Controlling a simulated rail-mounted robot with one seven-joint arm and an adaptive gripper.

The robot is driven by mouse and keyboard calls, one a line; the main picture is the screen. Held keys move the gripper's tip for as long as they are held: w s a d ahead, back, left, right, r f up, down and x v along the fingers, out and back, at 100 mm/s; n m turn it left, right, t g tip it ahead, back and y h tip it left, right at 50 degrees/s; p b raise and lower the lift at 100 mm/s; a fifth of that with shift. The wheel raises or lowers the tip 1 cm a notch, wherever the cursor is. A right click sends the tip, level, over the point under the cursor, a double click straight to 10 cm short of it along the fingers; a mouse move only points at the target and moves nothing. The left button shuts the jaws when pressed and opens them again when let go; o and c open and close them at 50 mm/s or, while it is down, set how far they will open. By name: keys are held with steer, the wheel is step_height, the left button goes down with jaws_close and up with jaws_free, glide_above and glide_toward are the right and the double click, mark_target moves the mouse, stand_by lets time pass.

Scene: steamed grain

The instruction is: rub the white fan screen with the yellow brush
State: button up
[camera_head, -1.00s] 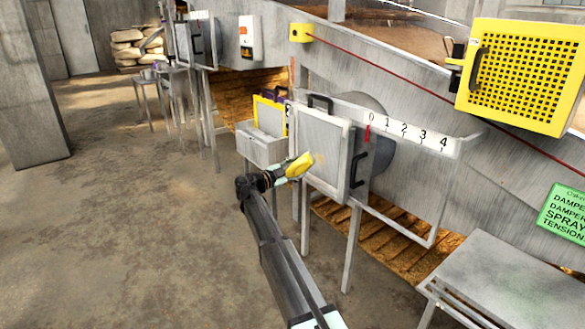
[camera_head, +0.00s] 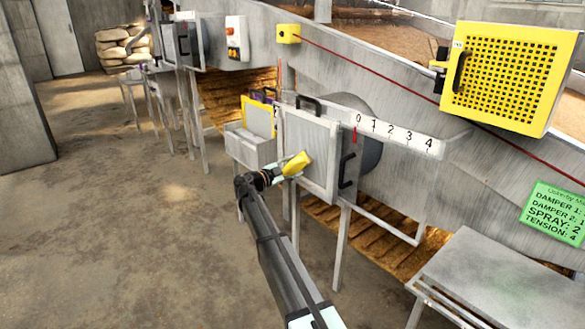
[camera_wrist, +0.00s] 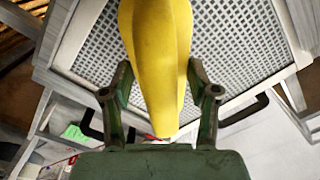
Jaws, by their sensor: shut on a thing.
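The white fan screen (camera_head: 308,140) is a pale framed panel with a black top handle, mounted upright on the fan housing. In the wrist view it is a white mesh (camera_wrist: 235,45) inside a grey frame. My gripper (camera_head: 277,174) is shut on the yellow brush (camera_head: 297,163), which lies in front of the screen's lower left part. In the wrist view the brush (camera_wrist: 160,60) stretches between the fingers of my gripper (camera_wrist: 160,100) and across the mesh. Its bristle end is out of view, so I cannot tell whether it touches.
A grey holder (camera_head: 250,148) with a yellow-framed screen stands left of the white screen. A scale marked 0 to 4 (camera_head: 395,133) is at right. A yellow grated box (camera_head: 500,75) hangs upper right. A metal table (camera_head: 480,285) stands lower right. The floor at left is clear.

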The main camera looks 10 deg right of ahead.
steer(key=shift+b+x, duration=0.65)
steer(key=shift+x, duration=0.2)
stand_by(0.3)
steer(key=shift+s+d+f+b, duration=0.1)
steer(key=shift+s+d+b, duration=0.1)
steer(key=shift+s+b, duration=0.3)
steer(key=shift+s+d+b, duration=0.2)
steer(key=shift+s+b, duration=0.15)
steer(key=shift+s, duration=0.1)
steer(key=shift+s+d+b, duration=0.25)
steer(key=shift+s+b, duration=0.1)
steer(key=shift+s, duration=0.1)
steer(key=shift+s+d+b, duration=0.2)
steer(key=shift+s+b, duration=0.1)
steer(key=shift+s, duration=0.15)
steer(key=shift+w+d+b, duration=0.1)
steer(key=shift+b, duration=0.65)
steer(key=shift+w, duration=0.1)
